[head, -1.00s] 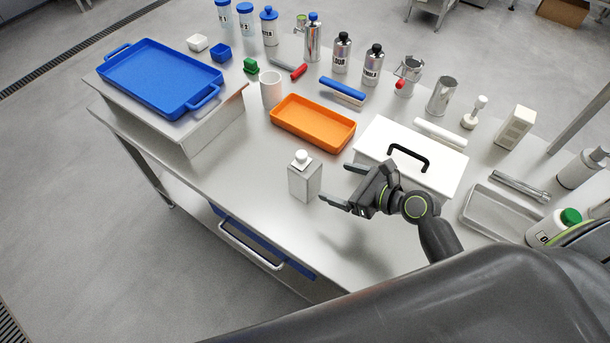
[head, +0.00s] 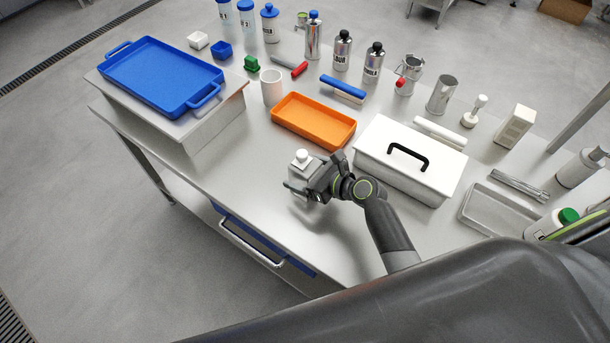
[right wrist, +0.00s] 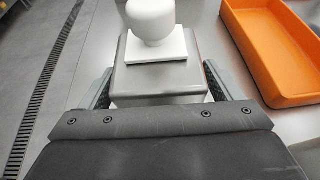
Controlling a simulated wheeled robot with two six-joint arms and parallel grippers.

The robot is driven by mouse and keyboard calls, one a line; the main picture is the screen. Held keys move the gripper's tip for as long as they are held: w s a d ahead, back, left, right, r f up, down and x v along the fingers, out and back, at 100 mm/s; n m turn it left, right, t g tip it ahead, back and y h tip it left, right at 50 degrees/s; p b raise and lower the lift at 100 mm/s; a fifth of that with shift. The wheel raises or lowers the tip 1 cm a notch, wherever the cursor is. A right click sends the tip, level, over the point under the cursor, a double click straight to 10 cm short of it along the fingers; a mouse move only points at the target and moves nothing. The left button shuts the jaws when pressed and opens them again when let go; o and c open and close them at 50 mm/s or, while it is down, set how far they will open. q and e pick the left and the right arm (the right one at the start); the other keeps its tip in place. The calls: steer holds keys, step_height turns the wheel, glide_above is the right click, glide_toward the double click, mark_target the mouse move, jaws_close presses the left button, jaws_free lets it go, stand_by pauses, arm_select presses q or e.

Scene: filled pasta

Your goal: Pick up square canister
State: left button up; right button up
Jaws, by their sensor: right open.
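The square canister (head: 299,173) is a grey metal box with a white square cap and round white knob, upright near the front edge of the steel table. In the right wrist view the canister (right wrist: 160,80) fills the middle, between the two fingers. My right gripper (head: 303,184) is open around the canister, one finger on each side. A small gap seems to show at the fingers in the right wrist view (right wrist: 160,98), but contact is hard to tell. The gripper hides part of the canister's body in the head view. My left gripper is not in view.
An orange tray (head: 313,122) lies just behind the canister. A white box with a black handle (head: 411,167) stands to the right, close to my right arm. A blue tray (head: 160,76) sits on a raised stand at left. Bottles line the back.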

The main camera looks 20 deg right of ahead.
steer(key=shift+r, duration=0.1)
steer(key=c, duration=1.3)
